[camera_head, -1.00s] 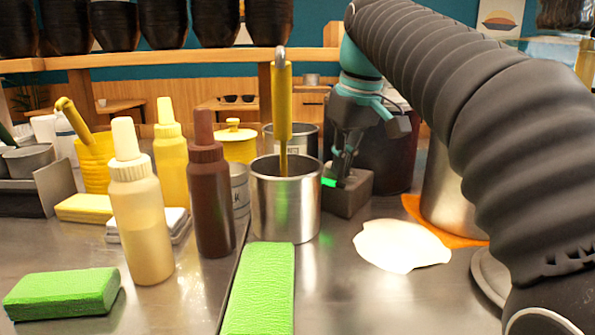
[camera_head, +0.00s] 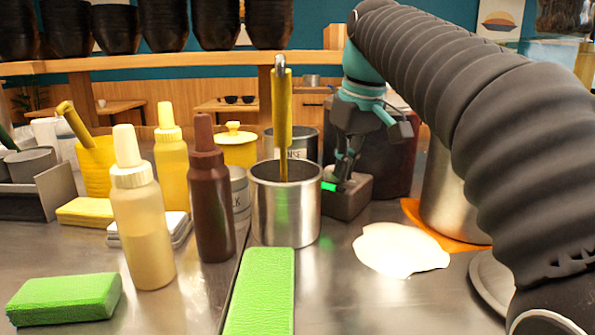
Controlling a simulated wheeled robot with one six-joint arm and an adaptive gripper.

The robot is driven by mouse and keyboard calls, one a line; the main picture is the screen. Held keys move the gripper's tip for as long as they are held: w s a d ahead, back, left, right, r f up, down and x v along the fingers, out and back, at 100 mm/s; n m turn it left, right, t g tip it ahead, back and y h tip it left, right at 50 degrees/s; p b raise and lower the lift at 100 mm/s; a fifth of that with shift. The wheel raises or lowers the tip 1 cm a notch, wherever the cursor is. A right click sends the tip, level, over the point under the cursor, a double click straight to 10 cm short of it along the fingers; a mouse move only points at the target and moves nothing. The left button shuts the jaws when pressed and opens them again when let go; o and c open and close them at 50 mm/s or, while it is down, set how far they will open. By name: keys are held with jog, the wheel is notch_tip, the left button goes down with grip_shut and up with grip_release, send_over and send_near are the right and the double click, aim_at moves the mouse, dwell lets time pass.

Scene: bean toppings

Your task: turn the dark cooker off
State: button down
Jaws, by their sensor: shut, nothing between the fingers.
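The dark cooker (camera_head: 388,165) is a dark reddish-black rounded body behind my gripper, partly hidden by my arm. A grey block (camera_head: 346,201) juts out at its front, with a small bright green light (camera_head: 329,186) at its left edge. My gripper (camera_head: 343,178) points down at the top of this block, near the green light. Its fingers are together with nothing between them. I cannot tell whether the fingertips touch the block.
A steel pot (camera_head: 286,212) with a yellow-handled utensil stands just left of the block. A brown bottle (camera_head: 211,205) and yellow bottles are further left. A white puddle-like patch (camera_head: 400,250) lies in front, with a steel container (camera_head: 445,205) on an orange mat at right.

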jog(key=shift+w+d+p, duration=0.3)
jog(key=shift+d+p, duration=0.35)
jog(key=shift+p, duration=0.3)
jog(key=shift+w+d, duration=0.3)
jog(key=shift+w, duration=0.05)
jog(key=shift+d, duration=0.1)
dwell(0.3)
jog(key=shift+s+d, duration=0.2)
jog(key=w+v, duration=0.1)
jog(key=v, duration=0.4)
jog(key=shift+a+r, duration=0.3)
jog(key=shift+r, duration=0.25)
